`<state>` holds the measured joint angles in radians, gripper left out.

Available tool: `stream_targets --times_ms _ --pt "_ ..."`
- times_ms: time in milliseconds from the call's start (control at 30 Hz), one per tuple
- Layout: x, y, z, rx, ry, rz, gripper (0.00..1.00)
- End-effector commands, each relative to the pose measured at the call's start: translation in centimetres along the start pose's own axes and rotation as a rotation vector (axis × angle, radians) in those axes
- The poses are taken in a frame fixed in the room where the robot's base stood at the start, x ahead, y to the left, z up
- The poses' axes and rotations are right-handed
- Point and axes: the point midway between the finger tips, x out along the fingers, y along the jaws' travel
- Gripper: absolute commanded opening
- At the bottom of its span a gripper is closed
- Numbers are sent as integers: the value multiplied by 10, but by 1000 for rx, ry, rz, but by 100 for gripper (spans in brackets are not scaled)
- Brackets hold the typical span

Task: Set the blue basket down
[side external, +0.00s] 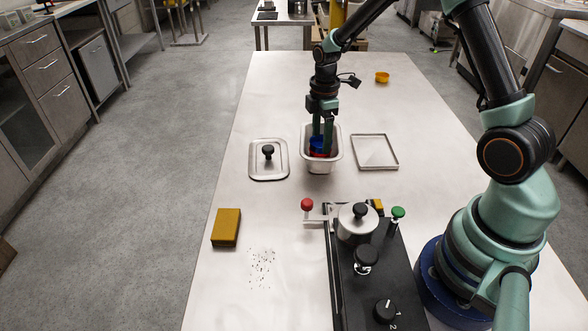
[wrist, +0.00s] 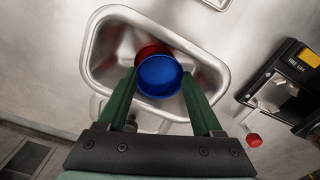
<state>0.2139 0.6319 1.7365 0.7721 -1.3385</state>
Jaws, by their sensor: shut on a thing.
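The blue basket (side external: 317,143) is a small round blue cup between the fingers of my gripper (side external: 322,142). In the wrist view the blue basket (wrist: 160,78) sits between the two green fingertips, and my gripper (wrist: 160,72) is shut on it. It is inside the outline of a deep metal pan (side external: 338,158), whose rim also shows in the wrist view (wrist: 91,50). A red thing (wrist: 148,51) shows partly behind or under the blue basket, mostly hidden by it. I cannot tell whether the blue basket touches the red thing or the pan floor.
A lid with a black knob (side external: 268,152) lies left of the pan, and a shallow square tray (side external: 376,153) lies right. A black appliance (side external: 352,292) with levers stands in front. A yellow block (side external: 226,228), dark specks (side external: 262,266) and a small yellow cup (side external: 382,77) are also on the table.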

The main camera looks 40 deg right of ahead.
Motion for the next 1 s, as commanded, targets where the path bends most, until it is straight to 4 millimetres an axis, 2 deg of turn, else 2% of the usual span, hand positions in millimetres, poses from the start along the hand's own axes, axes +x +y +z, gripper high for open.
stream_targets --times_ms 367,400,467,833,1000 --pt "8 0 0 0 0 0 14" --pt "8 0 0 0 0 0 75" --pt "8 0 0 0 0 1 97" --pt "5 0 0 0 0 1 97" --pt "-15 1 0 0 1 4 97"
